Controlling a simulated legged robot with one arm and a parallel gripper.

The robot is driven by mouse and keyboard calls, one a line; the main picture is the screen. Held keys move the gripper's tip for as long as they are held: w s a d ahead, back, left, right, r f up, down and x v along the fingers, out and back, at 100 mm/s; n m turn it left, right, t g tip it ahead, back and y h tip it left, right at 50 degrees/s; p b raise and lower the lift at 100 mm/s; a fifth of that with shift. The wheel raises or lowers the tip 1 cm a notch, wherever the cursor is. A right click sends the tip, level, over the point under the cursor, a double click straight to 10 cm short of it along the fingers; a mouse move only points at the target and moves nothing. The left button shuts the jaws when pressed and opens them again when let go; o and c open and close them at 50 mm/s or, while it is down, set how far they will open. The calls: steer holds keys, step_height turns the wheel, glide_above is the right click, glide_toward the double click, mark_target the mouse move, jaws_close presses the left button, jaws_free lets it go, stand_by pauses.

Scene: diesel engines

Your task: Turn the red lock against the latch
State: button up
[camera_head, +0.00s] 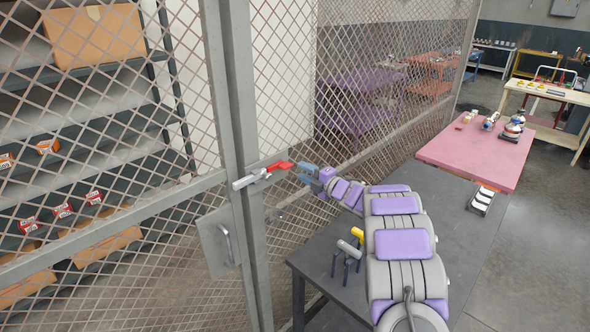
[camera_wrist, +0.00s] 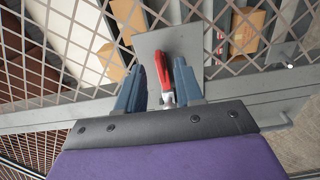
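The red lock (camera_head: 279,166) is a small red handle on the grey latch (camera_head: 250,179) of the mesh cage door. My gripper (camera_head: 306,172) reaches to it from the right, at about the same height. In the wrist view the red lock (camera_wrist: 162,72) stands between the two blue-grey fingers of my gripper (camera_wrist: 159,80). The fingers are spread, with a gap on each side of the lock. The lock's silver base (camera_wrist: 168,98) shows close to the palm. Contact between fingers and lock cannot be seen.
The door has a metal plate with a handle (camera_head: 219,240) below the latch. Behind the mesh are shelves with boxes (camera_head: 95,35). A dark table (camera_head: 455,215) stands under my arm, with a yellow-handled part (camera_head: 357,235) on it. A pink table (camera_head: 470,150) stands beyond.

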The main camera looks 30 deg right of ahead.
steer(key=v, duration=1)
steer(key=shift+s+d+b, duration=0.15)
steer(key=shift+d+b, duration=0.1)
steer(key=shift+b, duration=0.1)
steer(key=s+a+f+m+g+h+b, duration=0.2)
steer(key=s+a+m+g, duration=0.4)
steer(key=s+a, duration=0.4)
steer(key=s+a+f+m+g+h+b, duration=0.2)
steer(key=s+a+m, duration=0.6)
steer(key=s, duration=1.3)
steer(key=s+a+f+m+g+h+b, duration=0.2)
steer(key=s+a+f+m+g+b, duration=0.4)
steer(key=s+a+g, duration=0.4)
steer(key=s+a+f+m, duration=0.1)
steer(key=s+a, duration=0.2)
steer(key=s, duration=0.3)
steer(key=shift+s+m+g, duration=0.25)
steer(key=shift+m+g, duration=0.15)
